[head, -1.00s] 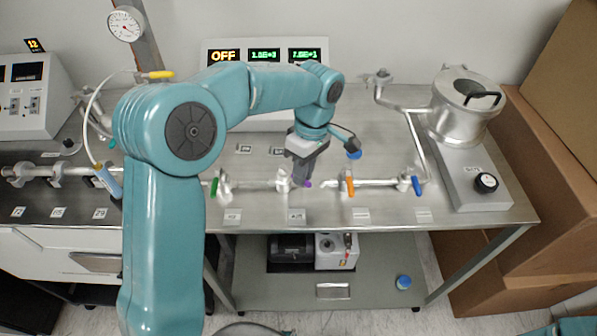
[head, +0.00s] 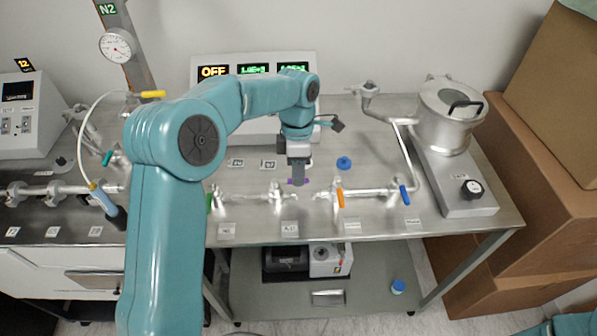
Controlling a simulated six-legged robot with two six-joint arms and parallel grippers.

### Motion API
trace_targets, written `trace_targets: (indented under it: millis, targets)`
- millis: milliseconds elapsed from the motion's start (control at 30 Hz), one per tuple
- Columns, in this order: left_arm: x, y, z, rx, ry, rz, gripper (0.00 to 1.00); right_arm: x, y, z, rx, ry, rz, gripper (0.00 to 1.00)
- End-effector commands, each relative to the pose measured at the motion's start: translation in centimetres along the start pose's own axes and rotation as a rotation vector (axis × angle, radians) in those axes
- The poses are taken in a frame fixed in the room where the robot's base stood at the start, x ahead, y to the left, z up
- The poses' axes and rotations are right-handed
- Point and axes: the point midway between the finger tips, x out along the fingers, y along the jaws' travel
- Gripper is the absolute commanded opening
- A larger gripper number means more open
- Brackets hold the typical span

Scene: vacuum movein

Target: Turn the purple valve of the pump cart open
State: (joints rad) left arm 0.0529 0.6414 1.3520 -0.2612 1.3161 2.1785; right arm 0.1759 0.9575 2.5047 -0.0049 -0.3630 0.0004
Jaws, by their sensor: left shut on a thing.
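The purple valve handle (head: 291,182) shows at the jaws of my left gripper (head: 298,180), which is shut on it. My gripper hides most of the handle. Its valve body (head: 276,193) sits on the metal pipe line just left of and in front of the jaws. The handle slants away from the pipe toward the back. The pump cart (head: 375,225) has a steel top and a lower shelf. My right gripper is not in view.
Green (head: 209,202), orange (head: 340,198) and blue (head: 404,195) handles stand along the same pipe. A blue cap (head: 344,162) lies behind it. A silver pot (head: 447,120) stands at right, with cardboard boxes (head: 540,190) beyond the cart.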

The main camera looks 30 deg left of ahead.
Motion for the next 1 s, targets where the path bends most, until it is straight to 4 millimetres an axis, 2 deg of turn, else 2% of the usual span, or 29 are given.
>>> trace_targets:
  millis: [533,567,600,633,900,1000]
  targets:
    - [-0.25,0.27,-0.16,-0.025,-0.005,0.006,0.00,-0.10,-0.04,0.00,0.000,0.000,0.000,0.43]
    - [-0.25,0.27,-0.17,-0.025,-0.005,0.006,0.22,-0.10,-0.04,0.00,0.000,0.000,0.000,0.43]
    - [-0.23,0.26,-0.16,-0.025,-0.005,0.006,0.35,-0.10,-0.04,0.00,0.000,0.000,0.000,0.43]
    - [-0.21,0.25,-0.15,-0.025,-0.005,0.005,0.41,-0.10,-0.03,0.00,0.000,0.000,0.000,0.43]
    - [-0.13,0.17,-0.07,-0.022,-0.004,0.002,0.41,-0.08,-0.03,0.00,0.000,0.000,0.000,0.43]
    - [-0.68,0.19,-0.04,-0.022,-0.005,0.003,0.41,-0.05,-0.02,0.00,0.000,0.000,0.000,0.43]
